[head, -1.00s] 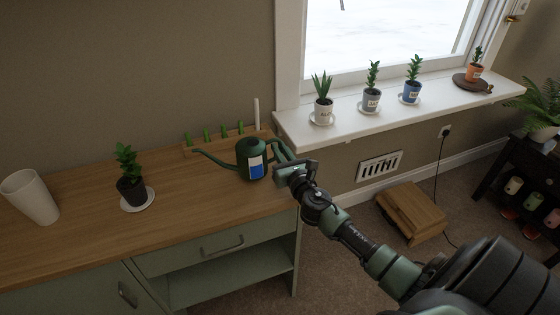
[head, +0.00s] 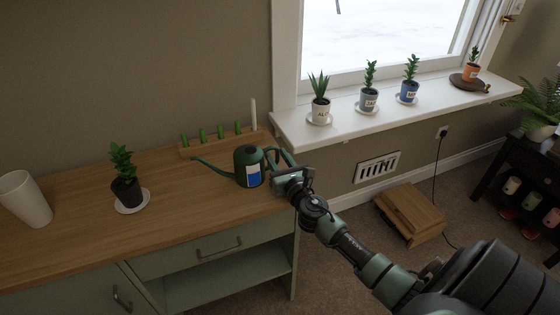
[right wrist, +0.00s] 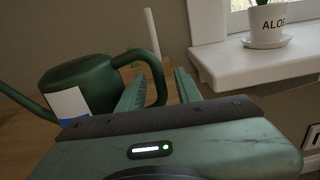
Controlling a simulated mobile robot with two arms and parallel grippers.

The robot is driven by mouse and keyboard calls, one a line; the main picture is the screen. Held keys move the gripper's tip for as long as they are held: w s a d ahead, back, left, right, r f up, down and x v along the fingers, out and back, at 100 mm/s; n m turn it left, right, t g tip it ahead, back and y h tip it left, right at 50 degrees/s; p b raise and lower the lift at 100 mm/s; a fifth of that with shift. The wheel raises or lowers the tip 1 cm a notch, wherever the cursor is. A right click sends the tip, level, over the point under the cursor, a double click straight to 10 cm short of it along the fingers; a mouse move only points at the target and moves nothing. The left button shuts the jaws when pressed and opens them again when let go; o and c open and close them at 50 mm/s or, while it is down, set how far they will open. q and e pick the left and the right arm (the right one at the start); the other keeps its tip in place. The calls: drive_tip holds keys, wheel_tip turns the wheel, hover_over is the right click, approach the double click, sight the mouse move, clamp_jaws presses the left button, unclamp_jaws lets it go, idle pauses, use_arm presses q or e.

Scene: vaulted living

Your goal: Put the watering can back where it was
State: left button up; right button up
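The dark green watering can (head: 242,159), with a white and blue label, stands upright on the wooden cabinet top (head: 185,220), near its right end. Its spout points left and its handle points right. In the right wrist view the can (right wrist: 92,82) is at the left, with its handle (right wrist: 158,72) at the middle. My right gripper (head: 279,168) is at the handle. In the right wrist view its two fingers (right wrist: 160,88) are apart, one on each side of the handle, with gaps showing. My left gripper is not in view.
A dark potted plant (head: 127,190) on a saucer and a white cup (head: 27,200) are to the left. The windowsill (head: 345,125) with several potted plants is close to the right.

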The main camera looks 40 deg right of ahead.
drive_tip(key=shift+s+a, duration=0.1)
drive_tip(key=shift+s, duration=0.2)
drive_tip(key=v, duration=1.1)
drive_tip(key=shift+s+b, duration=0.2)
drive_tip(key=shift+b, duration=0.15)
